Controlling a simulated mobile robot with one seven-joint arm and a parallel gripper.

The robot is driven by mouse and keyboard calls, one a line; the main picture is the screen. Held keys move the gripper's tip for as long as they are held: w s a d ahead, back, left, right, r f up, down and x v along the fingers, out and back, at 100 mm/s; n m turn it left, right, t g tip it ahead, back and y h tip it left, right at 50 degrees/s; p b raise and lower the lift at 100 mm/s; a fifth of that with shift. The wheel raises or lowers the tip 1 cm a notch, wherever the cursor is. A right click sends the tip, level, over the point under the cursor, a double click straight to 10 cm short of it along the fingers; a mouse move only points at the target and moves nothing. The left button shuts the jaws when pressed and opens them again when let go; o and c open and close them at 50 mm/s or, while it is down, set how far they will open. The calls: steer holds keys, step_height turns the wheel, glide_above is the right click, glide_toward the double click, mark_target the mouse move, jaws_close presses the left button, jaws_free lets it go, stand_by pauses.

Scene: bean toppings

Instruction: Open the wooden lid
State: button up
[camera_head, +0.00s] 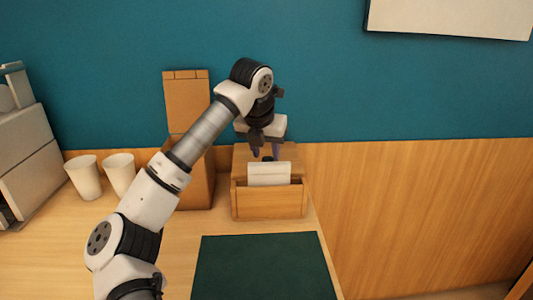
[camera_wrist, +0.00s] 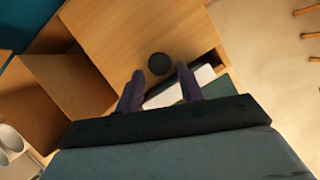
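The wooden lid (camera_head: 287,152) lies closed on the small wooden box (camera_head: 268,204) at the back of the counter. In the wrist view the lid (camera_wrist: 125,38) fills the upper middle, with a round black knob (camera_wrist: 160,63) near its front edge. My gripper (camera_head: 265,155) points down over the lid, its two dark fingers apart. In the wrist view my gripper (camera_wrist: 160,70) has the knob lined up between its fingertips, with gaps on both sides. I cannot tell how far above the knob the tips are.
A taller wooden box (camera_head: 200,186) stands just left, its lid (camera_head: 187,97) upright. A white card (camera_head: 268,174) is on the small box's front. Two white cups (camera_head: 84,177) (camera_head: 119,173) and a grey machine stand left. A dark green mat (camera_head: 262,268) lies in front, clear.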

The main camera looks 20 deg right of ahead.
steer(key=shift+x, duration=0.95)
jaws_close()
steer(key=shift+r, duration=0.1)
